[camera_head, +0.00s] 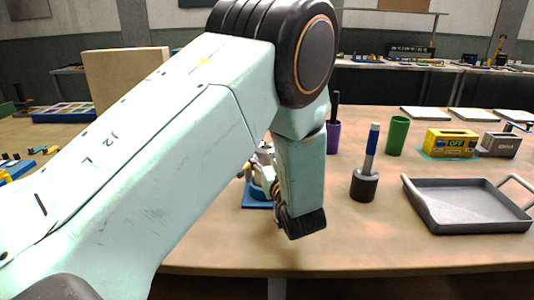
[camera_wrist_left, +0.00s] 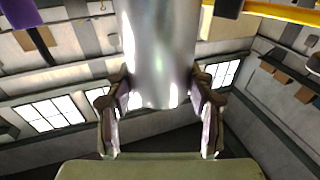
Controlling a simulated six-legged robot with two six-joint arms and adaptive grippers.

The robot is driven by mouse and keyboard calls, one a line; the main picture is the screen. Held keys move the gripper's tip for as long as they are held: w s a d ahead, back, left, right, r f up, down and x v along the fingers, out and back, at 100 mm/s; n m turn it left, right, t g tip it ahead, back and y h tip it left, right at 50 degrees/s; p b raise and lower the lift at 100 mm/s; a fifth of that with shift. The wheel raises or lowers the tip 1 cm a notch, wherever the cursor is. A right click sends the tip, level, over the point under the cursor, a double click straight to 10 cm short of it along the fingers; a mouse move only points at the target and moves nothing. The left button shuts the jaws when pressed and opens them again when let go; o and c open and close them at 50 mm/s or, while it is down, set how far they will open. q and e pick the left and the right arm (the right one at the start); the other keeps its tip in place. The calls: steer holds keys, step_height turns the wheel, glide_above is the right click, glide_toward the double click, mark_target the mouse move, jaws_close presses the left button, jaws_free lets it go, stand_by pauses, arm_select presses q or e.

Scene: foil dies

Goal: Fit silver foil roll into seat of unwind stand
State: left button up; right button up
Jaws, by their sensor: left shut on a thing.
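The silver foil roll (camera_wrist_left: 160,50) shows in the left wrist view as a shiny cylinder. My left gripper (camera_wrist_left: 160,95) is shut on it, with one finger on each side. In the head view my left arm crosses the middle and hides most of the gripper and the roll. A blue base (camera_head: 257,206), perhaps part of the unwind stand, shows just left of my wrist, mostly covered. Its seat cannot be made out, nor whether the roll touches it. My right gripper is in neither view.
Right of my arm stand a blue-handled tool in a dark holder (camera_head: 364,187), a green cup (camera_head: 397,136) and a purple cup (camera_head: 333,138). A grey tray (camera_head: 470,229), a yellow box (camera_head: 450,143) and a grey box (camera_head: 500,145) are farther right. The table's front middle is bare.

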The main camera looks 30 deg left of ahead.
arm_select(q)
steer(key=shift+f+b, duration=0.65)
steer(key=shift+f, duration=0.35)
steer(key=shift+r, duration=0.1)
steer(key=shift+r+p, duration=1.2)
steer(key=shift+r, duration=0.1)
steer(key=shift+p, duration=0.3)
stand_by(1.1)
steer(key=shift+f+b, duration=0.9)
steer(key=shift+f, duration=0.55)
steer(key=o, duration=1.5)
steer(key=shift+r, duration=0.1)
